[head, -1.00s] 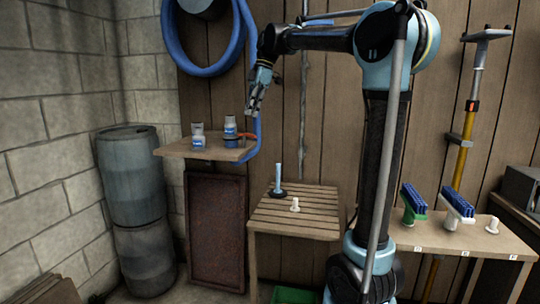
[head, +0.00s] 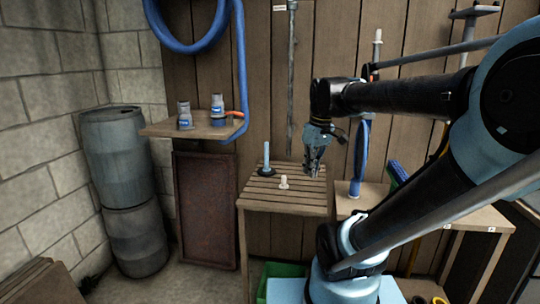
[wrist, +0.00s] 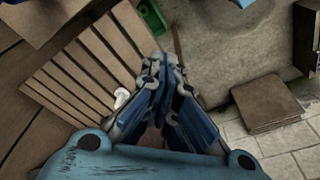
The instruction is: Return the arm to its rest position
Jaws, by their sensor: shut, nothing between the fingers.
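My gripper (head: 314,168) hangs at the end of my arm, pointing down, just above the right part of the slatted wooden table (head: 285,208). Its fingers are shut with nothing between them. In the wrist view my gripper (wrist: 160,85) shows its blue fingers together, with the table slats (wrist: 75,75) to the left. A small white fitting (head: 283,182) stands on the table left of my gripper, apart from it; it also shows in the wrist view (wrist: 121,98). A blue upright rod on a dark base (head: 266,165) stands at the table's back left.
A wall shelf (head: 165,130) at left holds two bottles (head: 217,105). Two stacked barrels (head: 115,155) stand by the block wall. A green crate (head: 285,270) is under the table. A second bench (head: 470,216) with a blue brush (head: 398,172) is at right, partly behind my arm.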

